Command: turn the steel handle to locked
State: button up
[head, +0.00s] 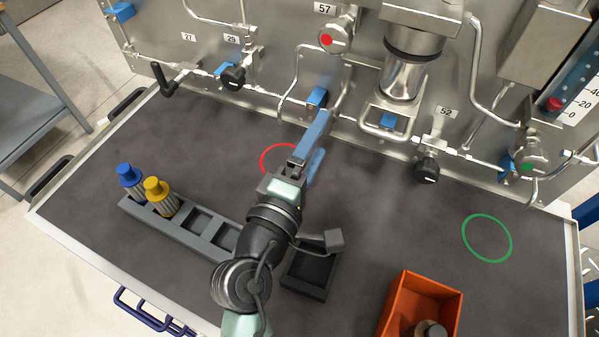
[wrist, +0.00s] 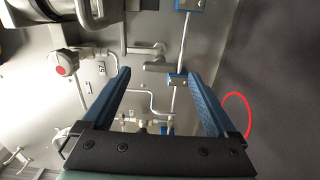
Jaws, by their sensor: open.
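A bare steel lever (head: 343,92), which looks like the steel handle, is on the panel below and right of the red-centred knob. In the wrist view a short steel bar (wrist: 153,66) that seems to be this lever lies beyond and between the fingertips. My gripper (head: 325,134) is open and empty, over the dark bench top just in front of the panel. In the wrist view its two blue fingers (wrist: 159,74) are spread, with no contact visible. My gripper hides part of the bench. No locked marking is readable.
The red-centred knob (head: 335,38), a blue pipe block (head: 316,97) and a steel loop (head: 365,122) crowd the lever. A black lever (head: 168,83) is at left. An orange bin (head: 421,303) and a grey rack (head: 190,236) stand on the bench. The bench's right middle is clear.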

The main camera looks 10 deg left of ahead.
jog(key=b+v, duration=0.1)
jog(key=v, duration=0.6)
jog(key=shift+s, duration=0.25)
jog(key=w+d+r+m+t+p, duration=0.1)
jog(key=w+r+m, duration=0.15)
jog(key=r, duration=0.55)
jog(key=w+d+r+m+t+y+p, duration=0.15)
jog(key=r+m, duration=0.25)
jog(key=r, duration=0.4)
jog(key=w+r+m+t+p, duration=0.1)
jog(key=w+r+m+t, duration=0.15)
jog(key=r, duration=0.55)
jog(key=s+r+m+t+y+p, duration=0.1)
jog(key=s+r, duration=0.3)
jog(key=r, duration=0.7)
jog(key=s+d+r+m+t+y, duration=0.1)
jog(key=s+r+m+t+y, duration=0.2)
jog(key=r, duration=0.8)
jog(key=shift+s+r+m+t+p, duration=0.25)
jog(key=shift+s+m+t+p, duration=0.15)
jog(key=shift+s+m+t, duration=0.25)
jog(key=shift+d, duration=0.15)
